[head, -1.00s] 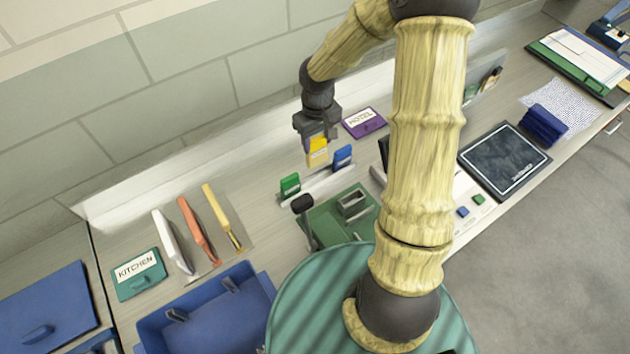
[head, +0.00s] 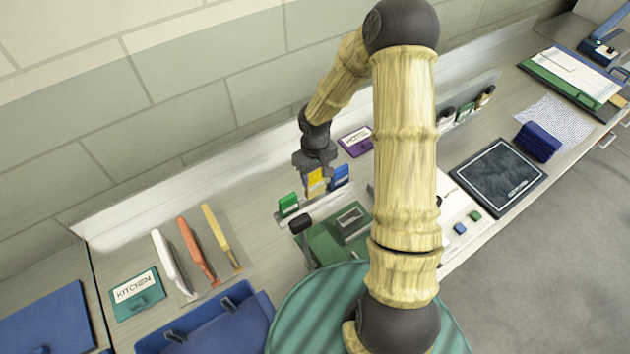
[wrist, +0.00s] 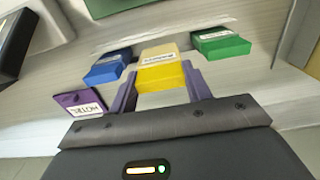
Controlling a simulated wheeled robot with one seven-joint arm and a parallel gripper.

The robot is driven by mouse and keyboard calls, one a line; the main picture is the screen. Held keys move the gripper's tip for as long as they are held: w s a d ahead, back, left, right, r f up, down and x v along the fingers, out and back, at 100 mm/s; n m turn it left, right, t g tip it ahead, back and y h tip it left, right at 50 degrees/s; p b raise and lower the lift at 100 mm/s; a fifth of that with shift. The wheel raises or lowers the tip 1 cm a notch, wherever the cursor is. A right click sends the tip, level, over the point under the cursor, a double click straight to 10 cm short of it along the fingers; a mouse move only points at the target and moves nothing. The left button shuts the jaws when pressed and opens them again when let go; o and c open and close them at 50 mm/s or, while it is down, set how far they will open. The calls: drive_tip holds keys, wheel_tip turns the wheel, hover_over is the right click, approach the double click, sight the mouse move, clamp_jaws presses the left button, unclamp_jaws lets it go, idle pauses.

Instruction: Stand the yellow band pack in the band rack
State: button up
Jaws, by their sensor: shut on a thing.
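The yellow band pack (head: 315,182) is held upright in my gripper (head: 316,173), which is shut on it. In the wrist view the yellow pack (wrist: 162,70) sits between the two purple fingers of my gripper (wrist: 160,88). The band rack (head: 312,208) is a pale, low strip on the counter. The green pack (head: 288,204) stands at its left part and the blue pack (head: 339,176) at its right part. The yellow pack is between them, over the rack's middle. Whether its lower edge touches the rack is hidden.
A purple HOTEL box (head: 355,140) lies behind the rack. A green machine with a dark knob (head: 337,232) stands in front of it. Several long-handled tools (head: 197,250) and a teal KITCHEN box (head: 136,292) lie to the left. A blue bin (head: 212,318) is at front left.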

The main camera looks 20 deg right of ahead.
sight(315, 181)
drive_tip(key=shift+f+p, duration=0.3)
drive_tip(key=shift+f, duration=1.55)
drive_tip(key=shift+f, duration=0.15)
drive_tip(key=o, duration=1)
drive_tip(key=shift+o, duration=0.2)
wheel_tip(315, 181, up, 12)
drive_tip(key=shift+r+b, duration=0.15)
drive_tip(key=shift+b, duration=0.4)
